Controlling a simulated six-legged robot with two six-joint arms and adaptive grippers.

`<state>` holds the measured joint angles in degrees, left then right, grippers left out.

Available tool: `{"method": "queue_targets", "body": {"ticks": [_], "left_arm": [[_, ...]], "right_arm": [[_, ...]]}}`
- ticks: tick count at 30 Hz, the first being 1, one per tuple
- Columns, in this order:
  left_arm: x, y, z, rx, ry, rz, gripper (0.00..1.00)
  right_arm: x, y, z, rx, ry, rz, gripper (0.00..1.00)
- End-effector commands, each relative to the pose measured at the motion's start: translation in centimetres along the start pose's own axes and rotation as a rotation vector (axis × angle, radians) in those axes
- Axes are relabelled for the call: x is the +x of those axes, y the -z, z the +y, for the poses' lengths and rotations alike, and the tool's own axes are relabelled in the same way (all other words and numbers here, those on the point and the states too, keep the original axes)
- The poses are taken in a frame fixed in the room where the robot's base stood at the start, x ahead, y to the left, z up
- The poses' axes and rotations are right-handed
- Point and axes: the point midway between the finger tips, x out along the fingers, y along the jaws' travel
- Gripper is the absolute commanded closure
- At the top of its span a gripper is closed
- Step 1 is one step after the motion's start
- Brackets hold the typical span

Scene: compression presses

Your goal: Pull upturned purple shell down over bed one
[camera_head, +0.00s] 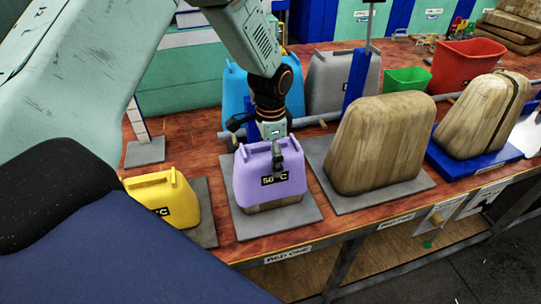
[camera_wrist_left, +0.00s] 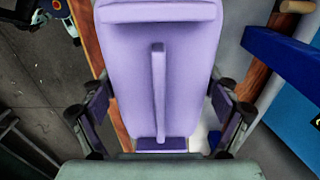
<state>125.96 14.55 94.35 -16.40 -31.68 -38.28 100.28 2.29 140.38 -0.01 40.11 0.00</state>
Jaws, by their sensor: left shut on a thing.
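The purple shell (camera_head: 262,180) stands upright over the wooden form (camera_head: 275,205) on bed one's grey plate (camera_head: 250,224). A strip of wood shows under its lower front edge. My left gripper (camera_head: 275,143) comes from above and is shut on the shell's upper part; one finger hangs in front of its dark label. In the left wrist view the shell (camera_wrist_left: 190,60) fills the middle, its handle bar running lengthwise, with a gripper finger (camera_wrist_left: 160,112) on each side. My right gripper is not in view.
A yellow shell (camera_head: 160,195) stands close on the left. A bare wooden form (camera_head: 375,145) on a grey plate stands to the right. Blue (camera_head: 235,90) and grey (camera_head: 340,82) shells stand behind, by a blue post (camera_head: 355,85). The "BED ONE" label (camera_head: 287,255) marks the table's front edge.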

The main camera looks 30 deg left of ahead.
Motion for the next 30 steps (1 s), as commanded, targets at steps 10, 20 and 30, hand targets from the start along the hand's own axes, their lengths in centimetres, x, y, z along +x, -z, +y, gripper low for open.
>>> {"method": "queue_targets", "body": {"ticks": [10,20,30], "left_arm": [[0.5,0.0,0.0,0.000,0.000,0.000,0.64],[0.9,0.0,0.0,0.000,0.000,0.000,0.64],[1.1,0.0,0.0,0.000,0.000,0.000,0.05]], "right_arm": [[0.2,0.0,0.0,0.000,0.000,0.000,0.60],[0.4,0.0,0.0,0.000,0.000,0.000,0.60],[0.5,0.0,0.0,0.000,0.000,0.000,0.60]]}}
